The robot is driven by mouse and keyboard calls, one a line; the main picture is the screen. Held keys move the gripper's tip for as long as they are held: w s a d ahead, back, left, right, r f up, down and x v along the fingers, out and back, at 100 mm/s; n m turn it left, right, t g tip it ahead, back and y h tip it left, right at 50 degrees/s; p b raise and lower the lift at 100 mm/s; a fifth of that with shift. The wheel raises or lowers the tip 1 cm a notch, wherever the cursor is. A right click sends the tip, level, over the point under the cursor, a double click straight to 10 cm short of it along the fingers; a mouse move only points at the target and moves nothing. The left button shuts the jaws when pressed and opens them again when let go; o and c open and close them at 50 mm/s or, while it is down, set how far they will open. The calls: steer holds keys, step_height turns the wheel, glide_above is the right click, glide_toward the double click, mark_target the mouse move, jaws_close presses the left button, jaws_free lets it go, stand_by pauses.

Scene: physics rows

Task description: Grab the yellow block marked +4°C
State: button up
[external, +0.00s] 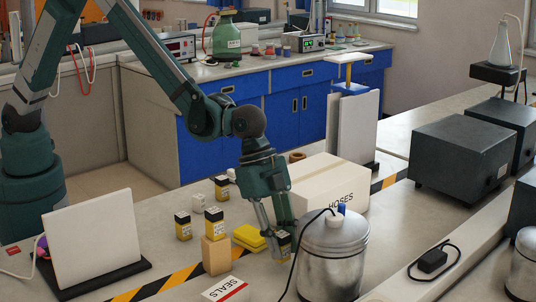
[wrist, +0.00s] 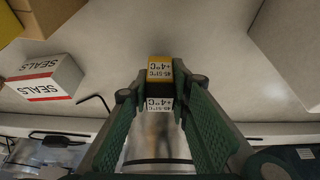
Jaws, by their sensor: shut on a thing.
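The yellow block (wrist: 159,68) shows between my fingers in the wrist view, with a black band and labels reading +4°C. My gripper (wrist: 160,95) is shut on it, one green finger pad against each side. In the external view my gripper (external: 281,246) points down at the bench, just left of the metal pot. Other small yellow-and-black blocks stand to the left: one on the bench (external: 183,227), one farther back (external: 221,187), and one on a tan block (external: 214,223). Their markings are too small to read.
The lidded metal pot (external: 333,262), with a black cable, stands close right of my gripper. A HOSES carton (external: 318,187) is behind it. A yellow stack (external: 248,237) lies to its left. A SEALS box (external: 226,289) is in front, also in the wrist view (wrist: 45,76).

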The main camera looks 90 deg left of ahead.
mark_target(287, 236)
step_height(287, 236, up, 7)
steer(key=shift+p, duration=0.4)
stand_by(0.5)
